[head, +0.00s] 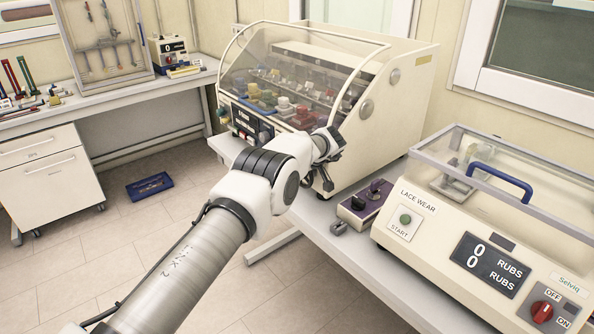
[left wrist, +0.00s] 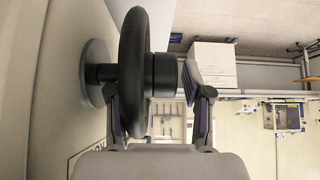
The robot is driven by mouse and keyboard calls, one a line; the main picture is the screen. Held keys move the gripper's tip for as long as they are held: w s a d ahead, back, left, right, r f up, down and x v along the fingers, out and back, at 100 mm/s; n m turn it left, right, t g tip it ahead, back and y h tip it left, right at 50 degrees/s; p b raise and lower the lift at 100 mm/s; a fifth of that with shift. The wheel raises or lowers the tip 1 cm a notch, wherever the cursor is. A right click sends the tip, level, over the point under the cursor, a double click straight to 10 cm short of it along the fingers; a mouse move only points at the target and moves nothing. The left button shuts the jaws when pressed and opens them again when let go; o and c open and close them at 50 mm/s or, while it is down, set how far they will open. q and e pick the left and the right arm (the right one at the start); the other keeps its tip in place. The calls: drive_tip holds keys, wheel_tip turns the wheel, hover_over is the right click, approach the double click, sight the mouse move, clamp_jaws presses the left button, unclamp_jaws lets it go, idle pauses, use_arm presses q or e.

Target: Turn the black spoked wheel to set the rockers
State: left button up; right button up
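The black wheel (left wrist: 134,72) shows edge-on in the left wrist view, on a dark shaft with a round grey flange against a pale panel; its spokes cannot be made out. A thick black hub sticks out on its right. My left gripper (left wrist: 152,95) is open, with one finger left of the rim and the other right of the hub. Contact cannot be told. In the head view my left gripper (head: 328,144) is at the right front of the clear-hooded cabinet (head: 408,100), where the wheel cannot be made out. My right gripper is out of view.
A lace wear machine (head: 465,245) stands on the bench at right, with a small purple control box (head: 362,205) beside it. Coloured blocks (head: 285,102) sit under the cabinet's hood. A blue tray (head: 149,186) lies on the floor. Another bench (head: 110,92) stands at left.

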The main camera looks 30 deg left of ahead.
use_arm(q)
drive_tip(key=shift+a+r, duration=0.15)
drive_tip(key=shift+d+r, duration=0.3)
drive_tip(key=shift+r, duration=0.15)
drive_tip(key=v, duration=1.1)
drive_tip(key=shift+s, duration=0.15)
drive_tip(key=shift+f, duration=0.15)
